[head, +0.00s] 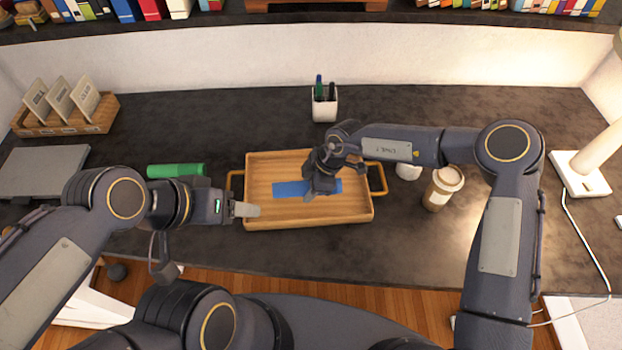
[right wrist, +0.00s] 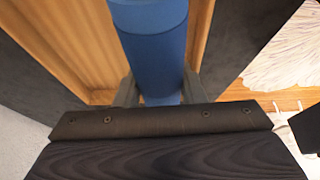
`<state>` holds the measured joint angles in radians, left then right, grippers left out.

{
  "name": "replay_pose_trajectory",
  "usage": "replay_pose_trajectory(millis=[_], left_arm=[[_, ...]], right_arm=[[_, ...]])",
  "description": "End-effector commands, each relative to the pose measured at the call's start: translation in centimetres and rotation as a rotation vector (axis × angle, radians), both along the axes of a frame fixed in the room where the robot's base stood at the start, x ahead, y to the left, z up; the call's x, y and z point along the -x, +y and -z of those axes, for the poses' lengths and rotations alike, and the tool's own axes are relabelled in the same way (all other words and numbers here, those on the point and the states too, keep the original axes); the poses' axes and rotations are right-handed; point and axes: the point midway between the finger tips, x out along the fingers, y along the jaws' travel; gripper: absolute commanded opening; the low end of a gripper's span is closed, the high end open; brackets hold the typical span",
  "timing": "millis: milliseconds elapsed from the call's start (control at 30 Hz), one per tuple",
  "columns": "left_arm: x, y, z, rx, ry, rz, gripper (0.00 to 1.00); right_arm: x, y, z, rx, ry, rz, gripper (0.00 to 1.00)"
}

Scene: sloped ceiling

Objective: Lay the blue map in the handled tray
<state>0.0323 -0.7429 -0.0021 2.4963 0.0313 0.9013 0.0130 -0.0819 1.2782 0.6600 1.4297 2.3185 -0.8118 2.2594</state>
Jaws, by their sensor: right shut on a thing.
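The handled tray (head: 308,219) is a wooden tray with a handle at each end, standing on the dark desk. The blue map (head: 290,189) is a rolled tube that shows over the tray's middle, lengthwise from left to right. My right gripper (head: 312,192) is over the tray and shut on the map. In the right wrist view the blue map (right wrist: 155,45) runs between the fingers. I cannot tell whether the map touches the tray floor. My left gripper (head: 246,209) is at the tray's left edge, its fingers looking close together; nothing shows in it.
A green roll (head: 176,170) lies left of the tray. A pen cup (head: 324,104) stands behind it. A coffee cup (head: 442,187) and a white object (head: 408,171) stand to the right. A card holder (head: 66,116), a grey laptop-like slab (head: 42,171) and a lamp (head: 581,174) stand farther out.

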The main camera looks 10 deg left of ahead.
Motion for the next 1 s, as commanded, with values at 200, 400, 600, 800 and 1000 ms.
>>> replay_pose_trajectory(millis=[200,400,600,800,1000], left_arm=[[0.0,0.0,1.9,0.0,0.0,0.0,0.61],[0.0,0.0,3.9,0.0,0.0,0.0,0.61],[0.0,0.0,5.9,0.0,0.0,0.0,0.61],[0.0,0.0,7.0,0.0,0.001,0.0,0.61],[0.0,0.0,7.0,0.0,0.0,0.0,0.61]], right_arm=[[0.0,0.0,1.8,0.001,0.0,0.001,0.14],[0.0,0.0,3.5,0.002,0.0,0.001,0.14],[0.0,0.0,5.1,0.002,0.0,0.001,0.14],[0.0,0.0,6.4,0.002,0.001,0.001,0.14],[0.0,0.0,7.7,0.002,0.0,0.001,0.14]])
